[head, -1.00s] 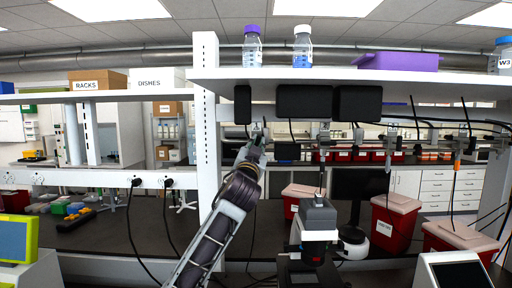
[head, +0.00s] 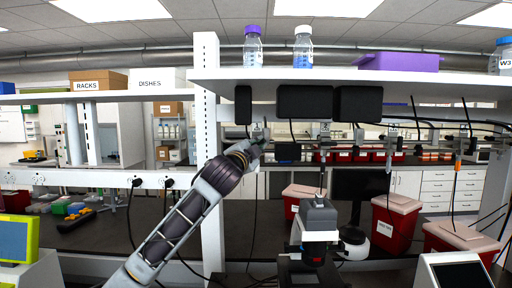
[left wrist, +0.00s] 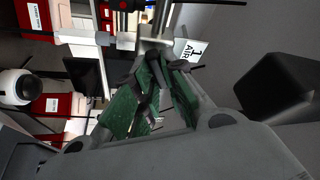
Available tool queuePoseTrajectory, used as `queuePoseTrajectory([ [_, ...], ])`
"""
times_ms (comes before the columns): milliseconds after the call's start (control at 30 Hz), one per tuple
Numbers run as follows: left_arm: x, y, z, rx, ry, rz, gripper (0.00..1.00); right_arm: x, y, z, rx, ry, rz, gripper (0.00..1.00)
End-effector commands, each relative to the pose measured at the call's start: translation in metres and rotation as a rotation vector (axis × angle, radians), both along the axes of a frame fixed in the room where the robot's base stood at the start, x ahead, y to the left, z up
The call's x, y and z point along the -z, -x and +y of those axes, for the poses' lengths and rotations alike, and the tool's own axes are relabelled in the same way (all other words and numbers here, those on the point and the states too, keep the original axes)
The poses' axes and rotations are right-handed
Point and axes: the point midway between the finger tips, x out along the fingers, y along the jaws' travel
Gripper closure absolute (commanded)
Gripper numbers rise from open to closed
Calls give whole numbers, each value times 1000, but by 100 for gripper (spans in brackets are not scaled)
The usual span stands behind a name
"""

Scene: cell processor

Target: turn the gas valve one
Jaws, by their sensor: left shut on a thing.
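The first gas valve (head: 260,131) is a small metal fitting under the white shelf, just right of the upright post. My left gripper (head: 257,146) is up at this valve, its arm reaching in from below left. In the left wrist view, my gripper's green-padded fingers (left wrist: 160,88) are closed around a small part of the valve. The metal valve body (left wrist: 152,45) and a white tag reading "1" and "AIR" (left wrist: 191,47) show just past the fingertips. The fingers hide most of the handle, so its angle is hard to tell. My right gripper is not in view.
More valves (head: 324,133) hang in a row to the right along the shelf underside. Dark boxes (head: 304,101) hang close beside the first valve. The white post (head: 207,110) stands left of it. A microscope (head: 318,220) and red bins (head: 397,222) stand on the bench below.

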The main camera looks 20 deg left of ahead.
Motion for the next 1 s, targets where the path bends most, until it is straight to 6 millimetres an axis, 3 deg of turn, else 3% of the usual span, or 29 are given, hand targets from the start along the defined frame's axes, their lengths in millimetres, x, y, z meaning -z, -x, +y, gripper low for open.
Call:
queuePoseTrajectory([
  [500, -2, 0, 0, 0, -381, 109, 100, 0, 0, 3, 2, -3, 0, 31],
  [1000, 0, 0, -1, 1, -488, 143, 100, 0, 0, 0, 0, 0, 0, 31],
])
